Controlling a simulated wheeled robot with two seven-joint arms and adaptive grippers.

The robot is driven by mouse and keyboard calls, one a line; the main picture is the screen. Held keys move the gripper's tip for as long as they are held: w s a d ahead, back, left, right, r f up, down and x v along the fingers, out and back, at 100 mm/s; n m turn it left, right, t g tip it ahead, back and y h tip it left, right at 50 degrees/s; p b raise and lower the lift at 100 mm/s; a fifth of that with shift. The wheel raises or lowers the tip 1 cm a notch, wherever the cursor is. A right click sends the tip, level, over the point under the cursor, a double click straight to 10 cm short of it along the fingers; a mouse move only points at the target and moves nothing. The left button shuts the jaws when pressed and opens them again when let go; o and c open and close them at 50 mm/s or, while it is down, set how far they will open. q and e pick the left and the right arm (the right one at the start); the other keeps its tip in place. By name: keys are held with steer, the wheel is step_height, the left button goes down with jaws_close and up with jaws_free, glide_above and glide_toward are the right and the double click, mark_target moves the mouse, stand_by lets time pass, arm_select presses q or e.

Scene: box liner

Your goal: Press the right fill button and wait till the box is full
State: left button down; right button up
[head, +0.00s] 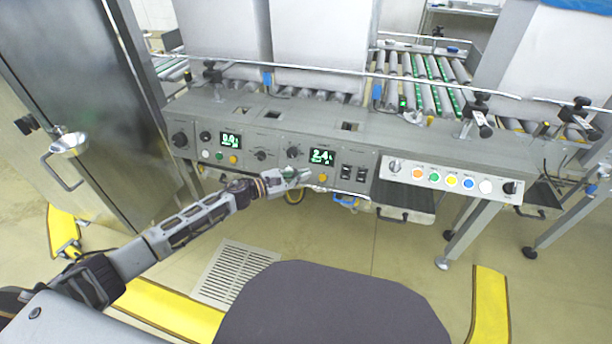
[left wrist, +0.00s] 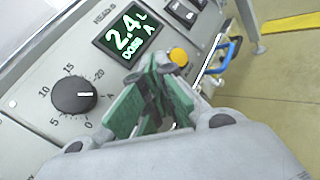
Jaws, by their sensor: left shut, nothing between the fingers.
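The grey control panel (head: 262,173) has a left display (head: 230,140) reading about 0.0 and a right display (head: 321,157) reading 2.4, which also shows in the left wrist view (left wrist: 127,38). A yellow button (head: 323,178) sits below the right display; it also shows in the left wrist view (left wrist: 178,56). My left gripper (head: 305,175) is shut and empty, its green-padded fingertips (left wrist: 160,62) at the panel just left of the yellow button. The fingers hide the panel beneath them, and contact cannot be told. Two pale box-like shapes (head: 318,45) stand behind the panel. My right gripper is out of view.
A black dial (left wrist: 73,95) is left of the fingers. Rocker switches (head: 353,173) and a panel of coloured buttons (head: 447,180) lie to the right. A roller conveyor (head: 420,85) is behind. A steel cabinet (head: 75,80) stands at left.

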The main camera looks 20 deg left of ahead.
arm_select(q)
steer(key=shift+s+r, duration=0.2)
steer(key=shift+s, duration=0.3)
steer(key=s, duration=0.1)
steer(key=s+r+p, duration=0.1)
steer(key=s, duration=0.1)
steer(key=s+p, duration=0.1)
steer(key=shift+s+a+r, duration=0.1)
steer(key=shift+s+r, duration=0.25)
steer(key=shift+s, duration=0.05)
stand_by(0.4)
stand_by(0.4)
